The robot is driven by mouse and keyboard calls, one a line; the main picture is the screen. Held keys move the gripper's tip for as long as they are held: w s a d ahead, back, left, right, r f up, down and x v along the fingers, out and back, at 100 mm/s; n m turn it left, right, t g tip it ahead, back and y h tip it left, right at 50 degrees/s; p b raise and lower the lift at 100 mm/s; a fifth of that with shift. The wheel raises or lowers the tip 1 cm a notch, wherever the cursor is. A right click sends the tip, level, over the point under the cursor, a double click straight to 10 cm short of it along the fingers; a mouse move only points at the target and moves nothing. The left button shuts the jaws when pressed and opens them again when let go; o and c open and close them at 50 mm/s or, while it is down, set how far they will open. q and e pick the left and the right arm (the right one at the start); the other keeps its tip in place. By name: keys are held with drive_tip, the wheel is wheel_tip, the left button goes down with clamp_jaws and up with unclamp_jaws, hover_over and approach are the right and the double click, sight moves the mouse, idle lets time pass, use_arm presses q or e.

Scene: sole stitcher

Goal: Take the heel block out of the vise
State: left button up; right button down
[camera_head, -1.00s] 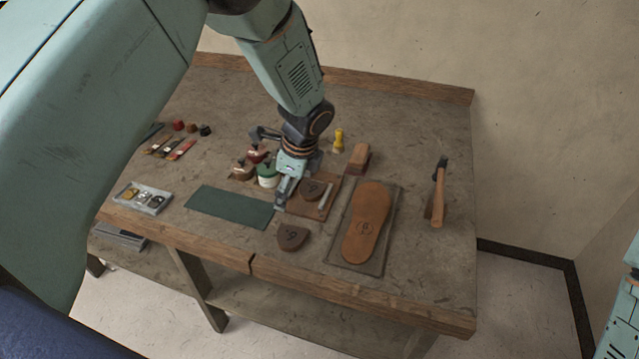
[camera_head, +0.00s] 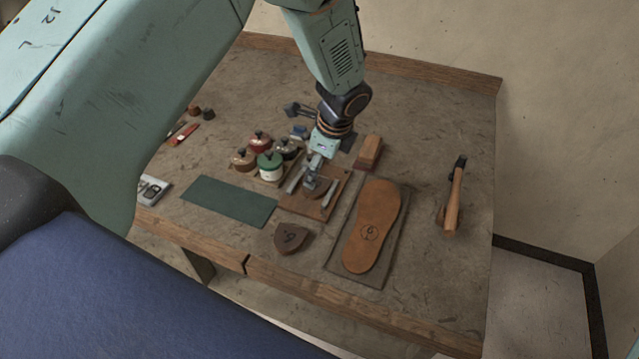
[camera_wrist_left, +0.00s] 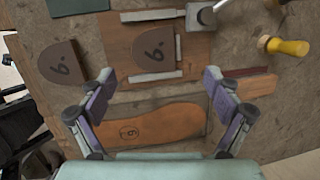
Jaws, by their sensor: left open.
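The heel block (camera_head: 324,189) sits in the vise (camera_head: 328,207), a wooden board with metal jaw bars, and is partly covered by my gripper. In the left wrist view the block (camera_wrist_left: 153,47) is brown, rounded at one end and marked 6, lying between the bars on the vise board (camera_wrist_left: 120,40). My left gripper (camera_head: 309,186) is over the vise. In the wrist view its fingers (camera_wrist_left: 158,76) are wide apart and empty, one to each side below the block. Whether they touch anything cannot be told. My right gripper is out of view.
A loose heel block (camera_head: 283,238) lies in front of the vise. A tan sole (camera_head: 372,225) on a dark board is to the right, a green mat (camera_head: 228,201) to the left. Lidded pots (camera_head: 268,166) stand behind left. A hammer (camera_head: 454,198) lies far right.

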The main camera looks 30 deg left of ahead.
sight(316, 187)
use_arm(q)
drive_tip(key=x, duration=0.2)
drive_tip(key=s+x, duration=0.1)
drive_tip(key=x, duration=0.2)
drive_tip(key=shift+d+f, duration=0.1)
drive_tip(key=shift+f, duration=0.2)
drive_tip(key=shift+w+f, duration=0.15)
drive_tip(key=shift+f, duration=0.35)
drive_tip(key=shift+s+a+r, duration=0.15)
drive_tip(key=shift+s+a, duration=0.1)
drive_tip(key=shift+c, duration=0.5)
drive_tip(key=shift+w+d, duration=0.15)
drive_tip(key=shift+w, duration=0.1)
drive_tip(key=c, duration=0.6)
drive_tip(key=shift+s, duration=0.2)
drive_tip(key=c, duration=0.4)
drive_tip(key=shift+c, duration=0.7)
drive_tip(key=shift+w, duration=0.1)
